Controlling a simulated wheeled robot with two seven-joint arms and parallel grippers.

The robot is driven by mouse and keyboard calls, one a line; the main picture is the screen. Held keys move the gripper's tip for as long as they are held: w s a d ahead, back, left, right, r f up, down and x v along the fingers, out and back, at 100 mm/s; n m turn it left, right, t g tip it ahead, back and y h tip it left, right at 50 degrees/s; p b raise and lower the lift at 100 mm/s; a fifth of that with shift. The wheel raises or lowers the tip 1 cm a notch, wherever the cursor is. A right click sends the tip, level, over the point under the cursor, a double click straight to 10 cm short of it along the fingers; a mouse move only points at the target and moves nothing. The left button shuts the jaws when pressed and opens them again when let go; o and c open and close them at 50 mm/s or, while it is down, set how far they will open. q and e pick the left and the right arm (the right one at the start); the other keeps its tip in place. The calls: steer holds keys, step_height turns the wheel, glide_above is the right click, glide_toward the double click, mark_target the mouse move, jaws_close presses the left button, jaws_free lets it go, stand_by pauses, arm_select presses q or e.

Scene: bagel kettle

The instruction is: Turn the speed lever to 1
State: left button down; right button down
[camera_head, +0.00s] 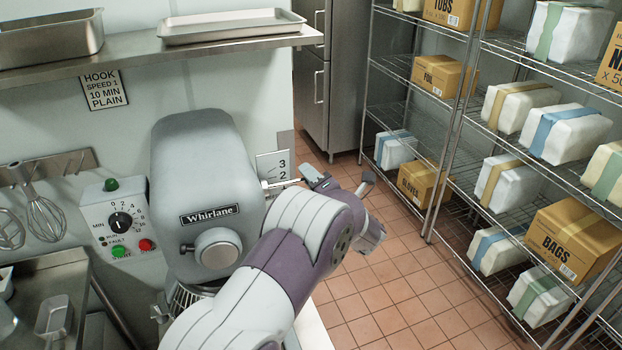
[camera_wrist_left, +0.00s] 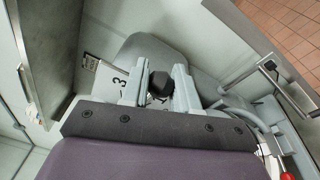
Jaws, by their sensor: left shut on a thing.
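The mixer (camera_head: 195,160), grey and marked "Whirlane", stands in the middle left of the head view. Its speed plate (camera_head: 274,160) shows 3 and 2; the lower part is hidden behind my arm. The speed lever (camera_head: 280,184), a thin metal rod, sticks out to the right beside the 2. My left gripper (camera_head: 308,179) is at the lever's outer end. In the left wrist view, the lever's black knob (camera_wrist_left: 160,86) sits between the two fingers of my left gripper (camera_wrist_left: 157,88), which is shut on it. My right gripper is out of view.
A control box (camera_head: 120,220) with a timer dial hangs left of the mixer. A sign (camera_head: 104,91) reads "HOOK SPEED 1 10 MIN PLAIN". A shelf (camera_head: 140,45) with trays runs above. Wire racks (camera_head: 455,130) with boxes stand right. Tiled floor (camera_head: 375,290) between is clear.

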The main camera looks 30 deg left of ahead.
arm_select(q)
steer(key=f+m+b, duration=0.1)
steer(key=b, duration=0.1)
steer(key=f+m+b, duration=0.2)
steer(key=b, duration=0.1)
steer(key=f+m+b, duration=0.1)
steer(key=b, duration=0.1)
steer(key=shift+s+a+f+m+y+b, duration=0.15)
steer(key=shift+s+a+m+y+b, duration=0.15)
steer(key=shift+s+a+m+y, duration=0.1)
steer(key=shift+d, duration=0.1)
steer(key=c, duration=0.9)
jaws_free()
steer(key=b+v, duration=0.5)
steer(key=v, duration=0.7)
steer(key=shift+s+d, duration=0.1)
steer(key=shift+s, duration=0.2)
